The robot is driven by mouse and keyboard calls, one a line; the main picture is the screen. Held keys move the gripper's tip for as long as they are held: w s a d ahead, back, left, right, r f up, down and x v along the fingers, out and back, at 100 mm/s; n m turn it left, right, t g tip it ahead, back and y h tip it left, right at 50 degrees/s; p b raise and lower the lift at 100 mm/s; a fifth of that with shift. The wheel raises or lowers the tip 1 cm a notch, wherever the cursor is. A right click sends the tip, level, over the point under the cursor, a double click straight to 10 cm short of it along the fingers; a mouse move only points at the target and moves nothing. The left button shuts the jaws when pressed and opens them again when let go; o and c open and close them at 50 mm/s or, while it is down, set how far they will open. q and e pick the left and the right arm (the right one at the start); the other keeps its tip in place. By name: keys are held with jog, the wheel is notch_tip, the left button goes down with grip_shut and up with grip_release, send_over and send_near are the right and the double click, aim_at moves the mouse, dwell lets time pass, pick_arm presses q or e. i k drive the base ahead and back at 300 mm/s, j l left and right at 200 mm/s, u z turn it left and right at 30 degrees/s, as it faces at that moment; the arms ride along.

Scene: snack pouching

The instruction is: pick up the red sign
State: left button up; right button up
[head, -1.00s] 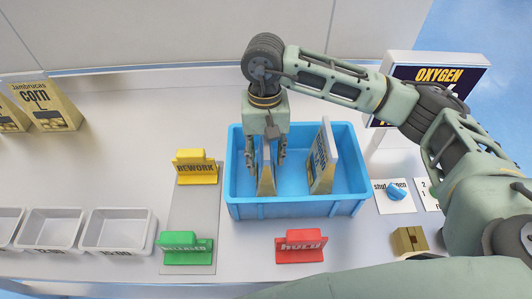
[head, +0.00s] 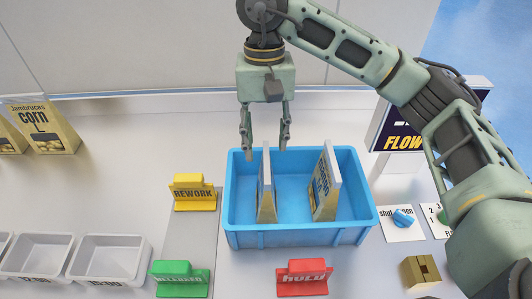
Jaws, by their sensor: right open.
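The red sign (head: 302,279), marked HOLD, stands upright on the table in front of the blue crate, near the bottom of the head view. My right gripper (head: 264,148) is open and empty. It hangs above the back left part of the blue crate (head: 299,238), above a pouch and well behind the red sign. My left gripper is not in view.
Two pouches (head: 266,190) (head: 325,182) stand in the crate. A yellow REWORK sign (head: 194,192) and a green RELEASED sign (head: 180,280) stand left of it. White trays (head: 108,260) are at the left. A blue knob (head: 402,219) and a small tan block (head: 420,272) are at the right.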

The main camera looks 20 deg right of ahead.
aim_at(304, 274)
jog(key=k, duration=2)
